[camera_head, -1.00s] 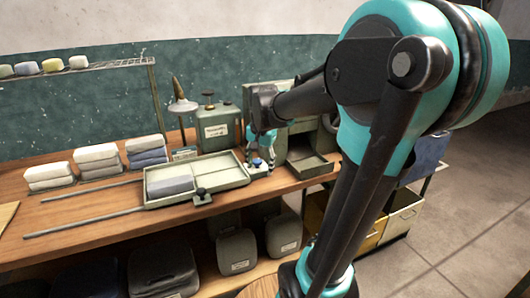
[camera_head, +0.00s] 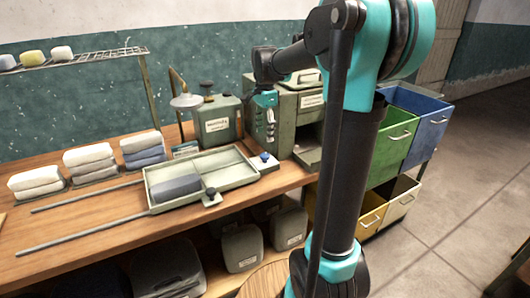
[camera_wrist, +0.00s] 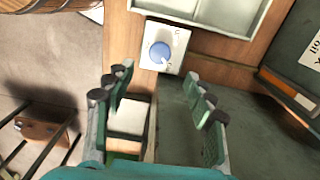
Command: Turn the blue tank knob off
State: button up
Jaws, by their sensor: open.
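The blue knob (camera_head: 264,156) sits on a small pale plate at the bench's front edge, beside the tray. In the wrist view the round blue knob (camera_wrist: 160,52) shows clearly on its white plate (camera_wrist: 178,38), which has small dark markings too tiny to read. My gripper (camera_head: 264,112) hangs above the knob, apart from it. In the wrist view my gripper (camera_wrist: 160,98) has its green fingers spread wide with nothing between them, and the knob lies beyond the fingertips. A green-grey tank (camera_head: 215,122) with a label stands behind the tray.
A divided tray (camera_head: 243,170) holding a grey-blue block lies left of the knob. Folded cloth stacks (camera_head: 90,160) stand farther left. A green-grey cabinet (camera_head: 285,100) stands close behind my gripper. Coloured bins (camera_head: 410,125) are at the right, with open floor beyond.

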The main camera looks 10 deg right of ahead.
aim_at(265, 155)
notch_tip(265, 155, down, 9)
jog(key=shift+r, duration=0.1)
jog(key=shift+c, duration=0.3)
jog(key=c, duration=1.1)
